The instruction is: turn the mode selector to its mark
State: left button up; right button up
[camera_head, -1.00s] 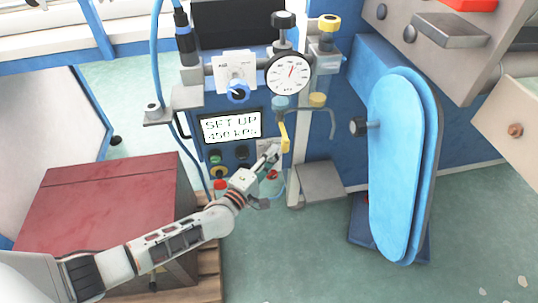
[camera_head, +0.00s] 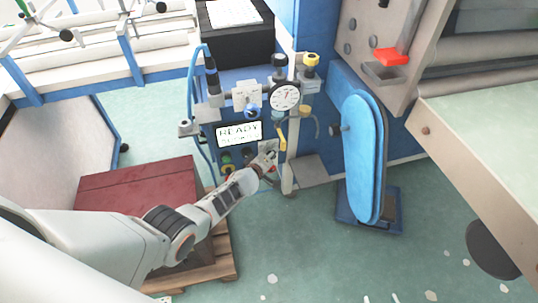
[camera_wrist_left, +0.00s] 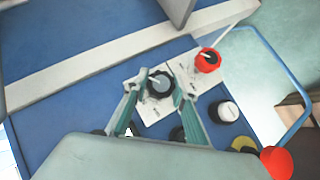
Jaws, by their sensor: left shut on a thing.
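The mode selector, a black knob with a grey cap (camera_wrist_left: 160,84), sits on a white plate on the blue panel in the left wrist view. My left gripper (camera_wrist_left: 158,90) is shut on it, one finger on each side. Its mark cannot be read. In the head view my left gripper (camera_head: 270,157) reaches the panel's lower right and hides the knob. The display (camera_head: 239,133) above it reads READY, with a second line too blurred to read. My right gripper is not seen.
A red knob (camera_wrist_left: 207,60) with a pale pointer is close by, and a red mushroom button (camera_wrist_left: 277,163) is farther off. A yellow lever (camera_head: 282,141) and gauge (camera_head: 285,96) are above my gripper. A blue padded board (camera_head: 362,160) stands right; a dark red box (camera_head: 130,190) is left.

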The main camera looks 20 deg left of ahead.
pick_arm(q)
jog(key=shift+g+p, duration=0.3)
jog(key=shift+p, duration=0.1)
pick_arm(e)
jog(key=shift+s+d, duration=0.15)
pick_arm(q)
jog(key=shift+m+y, duration=0.3)
pick_arm(e)
jog(key=shift+r, duration=0.15)
pick_arm(q)
jog(key=o, duration=1.1)
